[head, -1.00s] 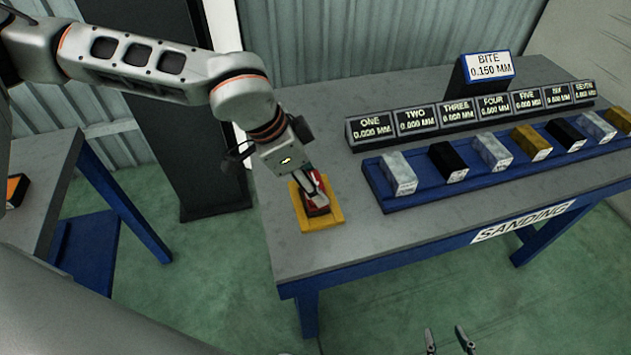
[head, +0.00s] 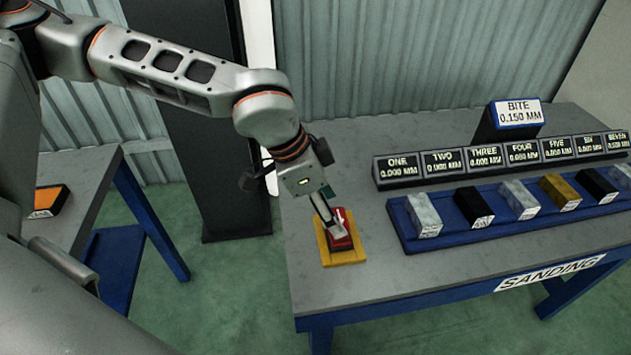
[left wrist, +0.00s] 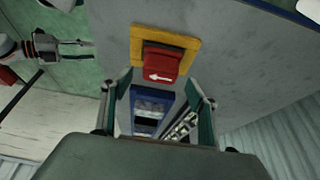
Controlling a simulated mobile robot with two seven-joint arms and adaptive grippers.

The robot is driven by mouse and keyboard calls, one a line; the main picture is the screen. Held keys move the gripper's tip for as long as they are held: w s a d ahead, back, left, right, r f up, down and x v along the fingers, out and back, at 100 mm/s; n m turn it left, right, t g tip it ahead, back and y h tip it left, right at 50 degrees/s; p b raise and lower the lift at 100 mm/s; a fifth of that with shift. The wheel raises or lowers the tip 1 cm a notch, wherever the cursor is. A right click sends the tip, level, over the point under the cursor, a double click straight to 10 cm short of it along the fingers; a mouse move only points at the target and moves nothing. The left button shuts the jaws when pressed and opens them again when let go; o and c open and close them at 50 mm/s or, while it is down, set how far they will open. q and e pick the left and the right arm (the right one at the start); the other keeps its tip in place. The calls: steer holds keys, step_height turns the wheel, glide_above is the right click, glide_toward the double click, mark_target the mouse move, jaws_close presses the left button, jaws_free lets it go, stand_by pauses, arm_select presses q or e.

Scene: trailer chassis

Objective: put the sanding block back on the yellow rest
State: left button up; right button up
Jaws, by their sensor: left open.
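The sanding block (head: 342,232) is red with a dark base. It sits on the yellow rest (head: 346,260) near the left end of the grey table. My left gripper (head: 328,217) is right at the block, its fingers hiding part of it. In the left wrist view the block (left wrist: 162,62) shows a white arrow and lies at the fingertips, on the yellow rest (left wrist: 190,42). My left gripper's fingers (left wrist: 161,84) are apart, one to each side of the view, with nothing gripped. My right gripper (left wrist: 78,50) shows at upper left there, its two fingers apart and empty.
A blue rack (head: 408,229) of several small blocks stands right of the rest, with a row of numbered displays (head: 440,167) behind it. A BITE display (head: 510,118) stands at the back. Another table (head: 85,190) is at left. Bare tabletop lies around the rest.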

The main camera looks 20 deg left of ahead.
arm_select(q)
steer(key=p+v, duration=0.5)
steer(key=v, duration=0.3)
stand_by(0.4)
